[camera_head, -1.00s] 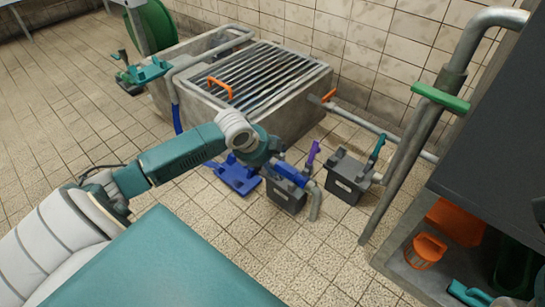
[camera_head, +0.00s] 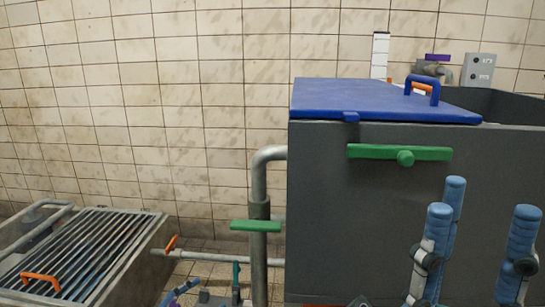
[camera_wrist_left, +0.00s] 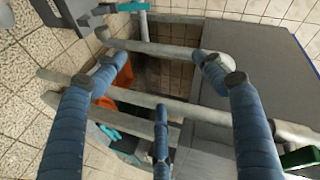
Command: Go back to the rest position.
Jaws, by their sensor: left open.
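My right gripper (camera_head: 483,205) is in the head view at the lower right. Its blue ribbed fingers point up and stand apart, with nothing seen between them. They are in front of the dark grey tank (camera_head: 335,215). My left gripper (camera_wrist_left: 160,78) shows in the left wrist view. Its three blue fingers are spread wide and hold nothing. Grey pipes (camera_wrist_left: 150,47) run across beyond and between these fingers. Whether the fingers touch the pipes I cannot tell.
The tank has a blue lid (camera_head: 375,100) and a green handle (camera_head: 400,153). A vertical pipe with a green lever (camera_head: 256,226) stands left of it. A grated basin (camera_head: 150,245) is at the lower left. An orange item (camera_wrist_left: 124,75) lies beyond the left fingers.

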